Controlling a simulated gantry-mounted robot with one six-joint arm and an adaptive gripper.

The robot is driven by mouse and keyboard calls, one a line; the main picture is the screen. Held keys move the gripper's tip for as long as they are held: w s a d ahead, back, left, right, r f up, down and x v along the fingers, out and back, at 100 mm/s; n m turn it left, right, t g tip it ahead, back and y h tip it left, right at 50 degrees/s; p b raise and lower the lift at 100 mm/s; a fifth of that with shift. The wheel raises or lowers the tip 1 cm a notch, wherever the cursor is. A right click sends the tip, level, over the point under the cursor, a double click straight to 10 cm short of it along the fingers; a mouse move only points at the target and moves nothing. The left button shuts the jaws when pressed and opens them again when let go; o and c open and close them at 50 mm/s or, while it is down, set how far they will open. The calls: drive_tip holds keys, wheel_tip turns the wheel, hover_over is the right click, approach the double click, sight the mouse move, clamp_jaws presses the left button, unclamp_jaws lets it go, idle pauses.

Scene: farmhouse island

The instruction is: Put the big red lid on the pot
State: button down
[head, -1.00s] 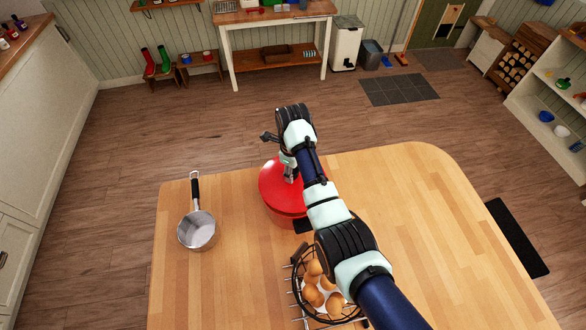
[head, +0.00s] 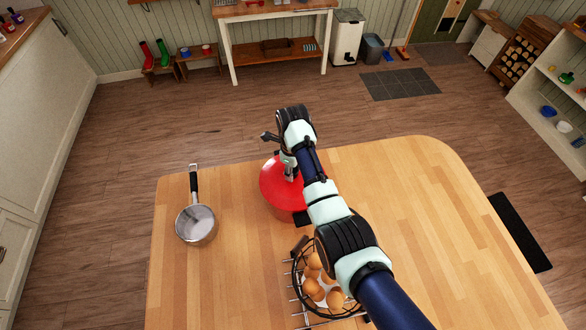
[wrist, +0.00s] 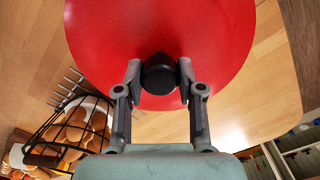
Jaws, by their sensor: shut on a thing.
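The big red lid (head: 275,184) is level, directly over the reddish-orange pot (head: 284,213) at the far side of the wooden island. Only a strip of the pot's side and a dark handle (head: 302,217) show below it. I cannot tell whether the lid touches the rim. My gripper (head: 290,175) is above the lid. In the wrist view my gripper (wrist: 160,70) is shut on the black knob (wrist: 160,75) of the red lid (wrist: 160,30), one finger on each side. The lid hides the pot there.
A steel saucepan (head: 196,224) stands to the left, its handle pointing away. A black wire basket of eggs (head: 312,290) sits near the front, beneath my arm, by a metal rack (head: 297,312). The island's right side (head: 430,230) is clear.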

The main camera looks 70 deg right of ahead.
drive_tip(key=shift+f+b, duration=0.3)
drive_tip(key=shift+f, duration=0.2)
idle(0.5)
drive_tip(key=c, duration=0.6)
unclamp_jaws()
drive_tip(key=shift+c, duration=0.2)
wheel_tip(320, 180, up, 4)
drive_tip(key=p, duration=0.4)
drive_tip(key=shift+r, duration=0.95)
